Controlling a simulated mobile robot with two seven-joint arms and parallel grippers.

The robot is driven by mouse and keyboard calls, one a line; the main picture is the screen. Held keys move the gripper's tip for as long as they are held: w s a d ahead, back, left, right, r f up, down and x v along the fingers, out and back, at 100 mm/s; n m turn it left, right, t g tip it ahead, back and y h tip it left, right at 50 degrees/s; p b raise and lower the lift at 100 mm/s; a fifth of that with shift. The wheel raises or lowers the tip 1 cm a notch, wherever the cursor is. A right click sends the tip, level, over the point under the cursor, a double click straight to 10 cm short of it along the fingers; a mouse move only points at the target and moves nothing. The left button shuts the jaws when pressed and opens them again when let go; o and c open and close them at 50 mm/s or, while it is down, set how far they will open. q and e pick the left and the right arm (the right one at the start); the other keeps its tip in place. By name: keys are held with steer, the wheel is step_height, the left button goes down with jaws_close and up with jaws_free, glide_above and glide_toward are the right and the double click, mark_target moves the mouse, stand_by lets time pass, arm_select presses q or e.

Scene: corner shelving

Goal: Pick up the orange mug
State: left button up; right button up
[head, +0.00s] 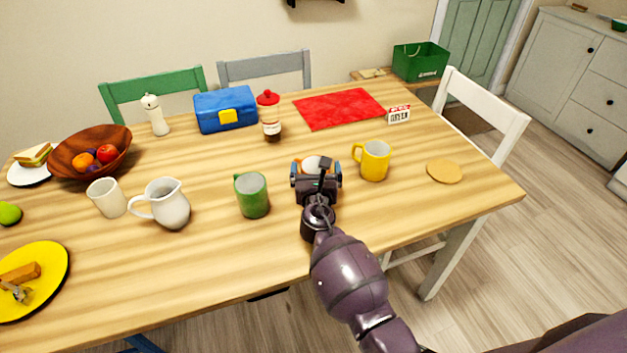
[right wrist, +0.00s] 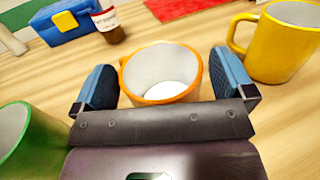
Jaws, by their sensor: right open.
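The orange mug (head: 311,161) stands upright on the wooden table, mostly hidden behind my right gripper (head: 316,176) in the head view. The right wrist view shows its orange rim and pale inside (right wrist: 163,72). My right gripper is open, with one blue-padded finger on each side of the mug and a gap at each side. Its handle is not clearly visible; a bit of orange shows at the mug's left edge. My left gripper is not in view.
A green mug (head: 251,195) stands close on the left and a yellow mug (head: 374,160) close on the right. A white pitcher (head: 168,204) and a beige cup (head: 107,197) stand farther left.

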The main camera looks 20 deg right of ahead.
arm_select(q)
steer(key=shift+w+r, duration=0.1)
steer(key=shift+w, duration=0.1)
arm_select(e)
steer(key=shift+w+d, duration=0.15)
steer(key=shift+w, duration=0.25)
steer(key=shift+r, duration=0.1)
steer(key=c, duration=1.4)
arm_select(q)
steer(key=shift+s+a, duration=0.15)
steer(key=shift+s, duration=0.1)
arm_select(e)
steer(key=shift+o, duration=0.2)
steer(key=shift+r, duration=0.35)
steer(key=shift+r+p, duration=0.7)
steer(key=shift+r, duration=0.25)
arm_select(q)
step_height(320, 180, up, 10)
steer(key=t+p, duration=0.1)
steer(key=p, duration=0.8)
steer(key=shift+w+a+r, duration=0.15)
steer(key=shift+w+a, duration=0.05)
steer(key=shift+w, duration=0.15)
arm_select(e)
step_height(320, 180, up, 17)
steer(key=shift+r, duration=0.15)
